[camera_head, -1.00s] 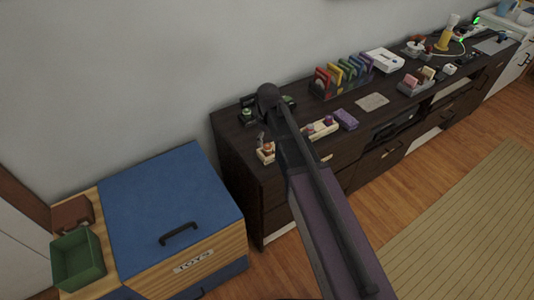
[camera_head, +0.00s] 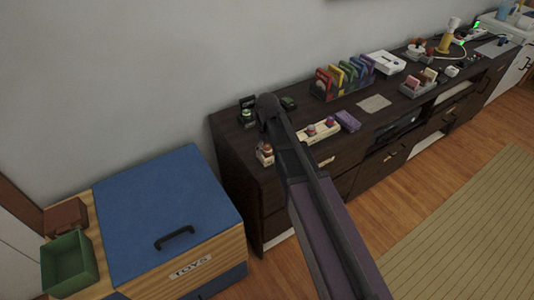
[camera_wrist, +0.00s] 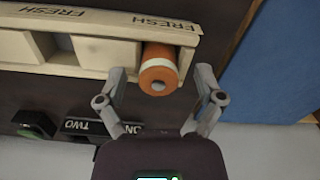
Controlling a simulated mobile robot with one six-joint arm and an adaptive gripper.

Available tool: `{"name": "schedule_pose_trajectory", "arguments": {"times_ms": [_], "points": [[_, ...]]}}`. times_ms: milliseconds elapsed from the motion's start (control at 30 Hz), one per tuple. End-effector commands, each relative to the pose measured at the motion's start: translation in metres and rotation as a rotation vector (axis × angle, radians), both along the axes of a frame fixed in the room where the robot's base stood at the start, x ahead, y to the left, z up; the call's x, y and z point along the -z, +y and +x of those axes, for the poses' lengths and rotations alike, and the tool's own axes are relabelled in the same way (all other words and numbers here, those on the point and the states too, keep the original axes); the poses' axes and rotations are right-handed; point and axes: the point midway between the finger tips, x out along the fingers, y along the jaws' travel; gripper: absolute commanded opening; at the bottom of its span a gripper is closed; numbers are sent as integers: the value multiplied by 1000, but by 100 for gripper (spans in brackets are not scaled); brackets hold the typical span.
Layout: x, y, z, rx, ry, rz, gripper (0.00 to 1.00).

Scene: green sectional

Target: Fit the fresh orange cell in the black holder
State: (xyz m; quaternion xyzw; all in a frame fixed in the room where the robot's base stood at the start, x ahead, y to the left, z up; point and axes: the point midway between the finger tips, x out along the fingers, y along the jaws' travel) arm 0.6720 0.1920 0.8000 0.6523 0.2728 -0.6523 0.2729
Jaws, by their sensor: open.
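The orange cell (camera_wrist: 158,72), with a white band, sits in the right end compartment of a pale tray (camera_wrist: 95,18) marked FRESH in the wrist view. My gripper (camera_wrist: 160,76) is open, its fingertips on either side of the cell; whether they touch it I cannot tell. A black piece labelled ONE and TWO (camera_wrist: 97,128), seemingly the black holder, is partly hidden behind my gripper body. In the head view the orange cell (camera_head: 266,149) shows at the tray's left end, and my arm hides the gripper and part of the tray.
A black item with a green button (camera_wrist: 34,124) is beside the labelled piece. On the dark cabinet (camera_head: 235,163) are a purple block (camera_head: 348,121), a flat grey pad (camera_head: 374,103) and coloured upright cases (camera_head: 325,84). A blue-lidded toy box (camera_head: 165,205) stands left.

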Motion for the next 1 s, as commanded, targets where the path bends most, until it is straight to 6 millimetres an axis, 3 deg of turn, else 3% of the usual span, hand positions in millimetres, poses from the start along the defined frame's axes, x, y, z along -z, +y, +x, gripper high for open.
{"name": "schedule_pose_trajectory", "arguments": {"times_ms": [200,267,500,1000], "points": [[0,0,0,0,0,0,86],[0,0,0,0,0,0,71],[0,0,0,0,0,0,0],[-4,0,0,0,0,0,0]]}}
